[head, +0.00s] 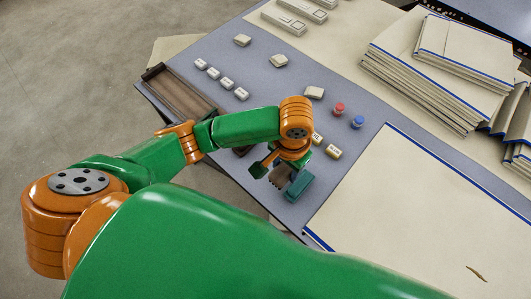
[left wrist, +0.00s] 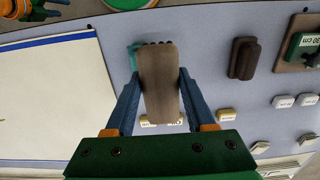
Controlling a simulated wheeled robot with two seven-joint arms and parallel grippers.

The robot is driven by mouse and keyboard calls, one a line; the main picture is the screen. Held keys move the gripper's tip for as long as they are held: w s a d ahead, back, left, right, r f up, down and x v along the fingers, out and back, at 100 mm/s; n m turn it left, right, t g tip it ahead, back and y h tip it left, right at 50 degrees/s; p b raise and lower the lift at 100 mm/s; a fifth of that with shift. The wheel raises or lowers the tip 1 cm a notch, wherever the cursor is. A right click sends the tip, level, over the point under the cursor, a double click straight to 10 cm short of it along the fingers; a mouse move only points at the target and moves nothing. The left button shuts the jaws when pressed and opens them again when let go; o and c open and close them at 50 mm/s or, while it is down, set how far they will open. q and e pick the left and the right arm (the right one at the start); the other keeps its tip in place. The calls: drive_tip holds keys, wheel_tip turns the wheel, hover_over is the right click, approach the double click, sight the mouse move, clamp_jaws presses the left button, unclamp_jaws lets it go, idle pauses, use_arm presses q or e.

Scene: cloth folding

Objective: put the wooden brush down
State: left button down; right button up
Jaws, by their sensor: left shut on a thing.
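My left gripper (head: 280,178) is over the near edge of the blue-grey table, left of the large cloth. In the left wrist view, its two blue fingers (left wrist: 159,92) are shut on the wooden brush (left wrist: 160,80), one on each side. The brush is a grey-brown block with dark bristle tips showing at its far end. In the head view, the brush (head: 279,184) is mostly hidden by the gripper. Whether it touches the table, I cannot tell. A teal piece (left wrist: 132,56) shows partly behind the brush.
A large cream cloth (head: 400,220) with a blue border lies right of the gripper. A brown tray (head: 180,95) is at the left table edge. A dark brown block (left wrist: 243,58) lies beside the brush. Red (head: 339,109) and blue (head: 357,122) spools and small labelled blocks stand beyond.

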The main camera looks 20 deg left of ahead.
use_arm(q)
drive_tip(key=w+a+f, duration=0.1)
drive_tip(key=f, duration=0.1)
drive_tip(key=w+a+f, duration=0.1)
drive_tip(key=a+f, duration=0.1)
drive_tip(key=w+a+f+b, duration=0.1)
drive_tip(key=a+f, duration=0.1)
drive_tip(key=shift+w+a+f, duration=0.15)
drive_tip(key=shift+w+a, duration=0.1)
drive_tip(key=shift+w, duration=0.15)
wheel_tip(320, 180, down, 3)
drive_tip(key=shift+b, duration=0.3)
drive_tip(key=shift+w+f, duration=0.1)
drive_tip(key=shift+f, duration=0.05)
use_arm(e)
drive_tip(key=shift+a+f, duration=0.45)
drive_tip(key=shift+f, duration=0.2)
use_arm(q)
drive_tip(key=shift+f, duration=0.1)
drive_tip(key=shift+c, duration=1.3)
unclamp_jaws()
use_arm(e)
drive_tip(key=shift+d, duration=0.1)
